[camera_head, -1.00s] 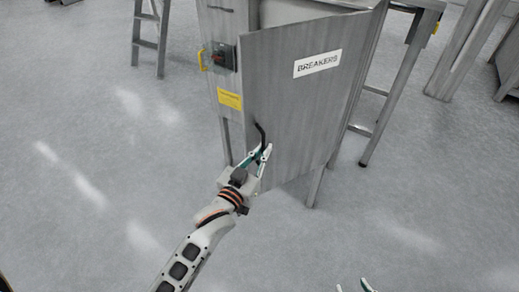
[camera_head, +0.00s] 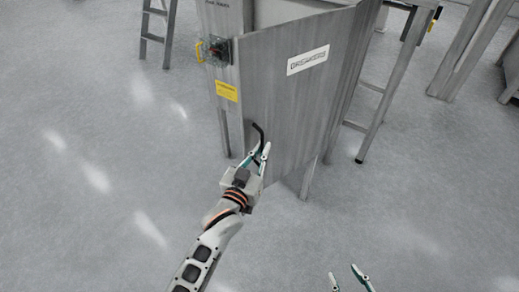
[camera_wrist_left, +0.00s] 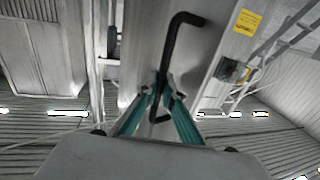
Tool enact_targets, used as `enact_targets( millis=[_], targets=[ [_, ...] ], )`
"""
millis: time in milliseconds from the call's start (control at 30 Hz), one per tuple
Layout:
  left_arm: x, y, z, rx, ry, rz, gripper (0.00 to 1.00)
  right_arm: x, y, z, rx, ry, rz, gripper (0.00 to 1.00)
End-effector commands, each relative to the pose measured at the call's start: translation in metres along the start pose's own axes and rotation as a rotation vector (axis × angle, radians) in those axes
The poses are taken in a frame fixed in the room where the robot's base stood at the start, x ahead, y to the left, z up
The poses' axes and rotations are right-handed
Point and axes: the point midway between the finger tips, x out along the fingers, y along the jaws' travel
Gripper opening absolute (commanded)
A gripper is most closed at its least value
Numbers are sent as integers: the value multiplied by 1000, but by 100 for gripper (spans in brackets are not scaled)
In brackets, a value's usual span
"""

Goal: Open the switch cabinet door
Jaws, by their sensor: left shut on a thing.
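The switch cabinet door (camera_head: 290,110) is a grey metal panel with a white BREAKERS label (camera_head: 308,60). It stands at an angle to the cabinet, whose inside partly shows above its top edge. A black bent handle (camera_head: 258,132) sits low near the door's left edge and also shows in the left wrist view (camera_wrist_left: 172,50). My left gripper (camera_head: 261,152) is shut on the handle, with its teal fingers on either side of the lower part in the wrist view (camera_wrist_left: 161,88). My right gripper (camera_head: 344,271) is at the bottom edge, its fingertips apart and empty.
Ladders (camera_head: 157,32) stand behind to the left and right. The grey floor in front is clear.

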Motion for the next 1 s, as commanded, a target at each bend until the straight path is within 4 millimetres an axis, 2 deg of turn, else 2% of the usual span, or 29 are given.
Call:
enact_targets(
  millis=[500, 600, 1000],
  targets=[
    [1, 2, -1, 1, 2, -1, 0, -1, -1, -1, 3, 2, -1, 40],
    [1, 2, -1, 1, 2, -1, 24, -1, -1, -2, 4, 3, -1, 40],
    [-3, 2, 0, 0, 0, -1, 24, -2, -2, 0, 2, 0, -3, 40]
  ],
)
